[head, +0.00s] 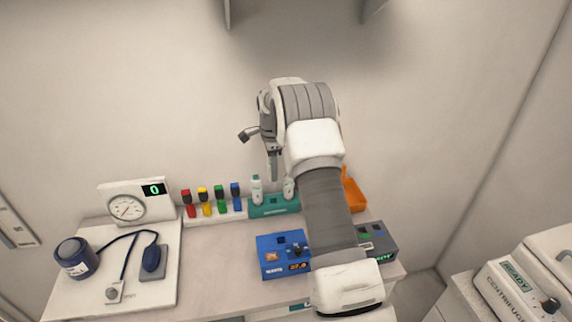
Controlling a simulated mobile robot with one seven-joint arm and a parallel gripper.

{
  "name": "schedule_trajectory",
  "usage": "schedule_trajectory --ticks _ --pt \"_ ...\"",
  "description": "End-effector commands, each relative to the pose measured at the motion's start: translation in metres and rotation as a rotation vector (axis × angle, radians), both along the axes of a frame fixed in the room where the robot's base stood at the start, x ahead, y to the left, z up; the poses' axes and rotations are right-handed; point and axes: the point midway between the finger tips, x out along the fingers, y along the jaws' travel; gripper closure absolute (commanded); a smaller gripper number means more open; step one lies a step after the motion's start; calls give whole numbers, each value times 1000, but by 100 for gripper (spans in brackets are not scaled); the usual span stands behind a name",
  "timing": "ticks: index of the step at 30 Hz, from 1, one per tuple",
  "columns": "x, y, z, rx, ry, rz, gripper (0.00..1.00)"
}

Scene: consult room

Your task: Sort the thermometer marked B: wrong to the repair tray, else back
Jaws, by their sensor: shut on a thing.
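My gripper (274,168) points down above the middle of a teal holder (268,211) at the back of the counter. It is shut on a thin thing that barely shows between its fingers, likely a thermometer; no marking on it can be read. Two white thermometers stand upright in the holder, the left one (257,192) and the right one (289,192), partly behind my arm. Their letters are too small to read. A blue box (270,256) with a lit display, seemingly 37.0, stands in front of the holder.
A dark grey box (384,240) is partly behind my arm. A dial unit (127,207) and a blood pressure set (76,257) are at the left, a centrifuge (515,292) at the right. The counter's front middle is clear.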

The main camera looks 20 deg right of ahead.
Motion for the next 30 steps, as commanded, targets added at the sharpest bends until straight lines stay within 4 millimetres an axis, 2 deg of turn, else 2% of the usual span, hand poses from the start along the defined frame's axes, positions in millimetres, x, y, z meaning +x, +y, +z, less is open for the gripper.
schedule_trajectory --ticks 8,21,30 --pt "2 2 -12 1 0 -1 100" --pt "2 1 -47 2 0 -1 100" --pt "2 1 -50 1 0 -1 100"
